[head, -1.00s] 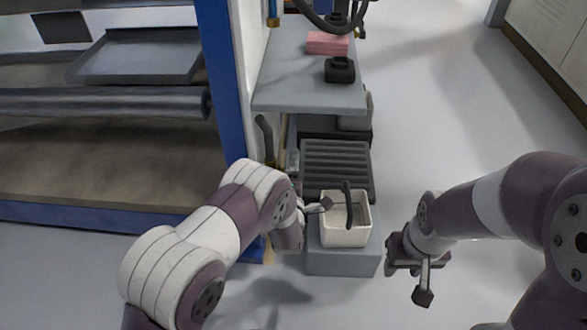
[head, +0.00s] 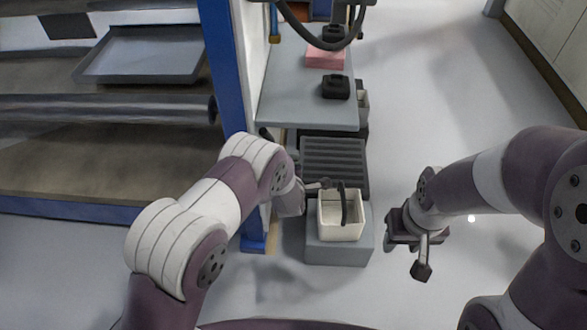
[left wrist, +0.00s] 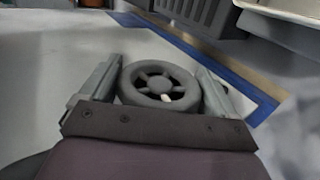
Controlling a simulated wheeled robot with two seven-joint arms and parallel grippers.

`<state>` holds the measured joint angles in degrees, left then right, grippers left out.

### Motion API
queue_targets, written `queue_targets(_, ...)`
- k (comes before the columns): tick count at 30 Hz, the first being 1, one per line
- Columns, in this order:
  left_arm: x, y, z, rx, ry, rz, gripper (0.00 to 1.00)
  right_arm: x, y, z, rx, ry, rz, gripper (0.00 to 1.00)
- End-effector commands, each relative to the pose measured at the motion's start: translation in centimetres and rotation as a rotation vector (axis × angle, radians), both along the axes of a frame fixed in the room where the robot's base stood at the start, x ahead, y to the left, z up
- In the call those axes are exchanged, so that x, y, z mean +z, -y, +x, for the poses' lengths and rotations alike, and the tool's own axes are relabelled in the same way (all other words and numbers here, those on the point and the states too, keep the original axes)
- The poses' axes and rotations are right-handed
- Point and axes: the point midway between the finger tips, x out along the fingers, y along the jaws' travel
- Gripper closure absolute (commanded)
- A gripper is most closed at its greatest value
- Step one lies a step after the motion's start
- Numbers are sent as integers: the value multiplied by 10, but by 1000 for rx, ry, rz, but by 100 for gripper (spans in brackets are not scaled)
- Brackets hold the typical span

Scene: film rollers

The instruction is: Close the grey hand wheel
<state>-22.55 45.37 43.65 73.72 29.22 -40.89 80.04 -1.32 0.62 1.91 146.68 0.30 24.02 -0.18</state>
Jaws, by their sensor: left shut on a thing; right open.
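The grey hand wheel (left wrist: 140,80), a spoked ring, shows in the left wrist view between the two fingers of my left gripper (left wrist: 158,84). The fingers sit at its left and right rim, and the gripper is shut on it. In the head view the wheel is hidden by my left arm, and only a small grey part of the left gripper (head: 316,185) shows beside the white tub. My right gripper (head: 412,250) is open and empty over the floor, right of the tub.
The white tub (head: 341,232) with a dark upright handle stands on a grey block (head: 338,254). Behind are a ribbed dark grate (head: 332,158) and a grey bench (head: 308,100) with a pink block (head: 325,58). A blue post (head: 226,75) stands left. Floor at right is clear.

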Motion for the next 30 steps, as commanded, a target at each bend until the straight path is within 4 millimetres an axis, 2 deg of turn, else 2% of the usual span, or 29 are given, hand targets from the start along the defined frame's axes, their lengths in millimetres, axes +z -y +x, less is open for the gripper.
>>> queue_targets(15, -1, 0, -1, -1, -23, 2, 41, 3, 0, 0, 0, 0, 0, 57)
queue_targets(16, -1, 0, -1, -1, -23, 2, 1, 3, 0, 0, 0, 0, 0, 57)
queue_targets(25, 5, 0, -5, -1, -21, 2, 0, 8, 0, 0, 0, 0, 0, 57)
queue_targets(30, 33, 1, -36, -4, -22, 2, 0, 34, 0, 0, 0, 0, 0, 57)
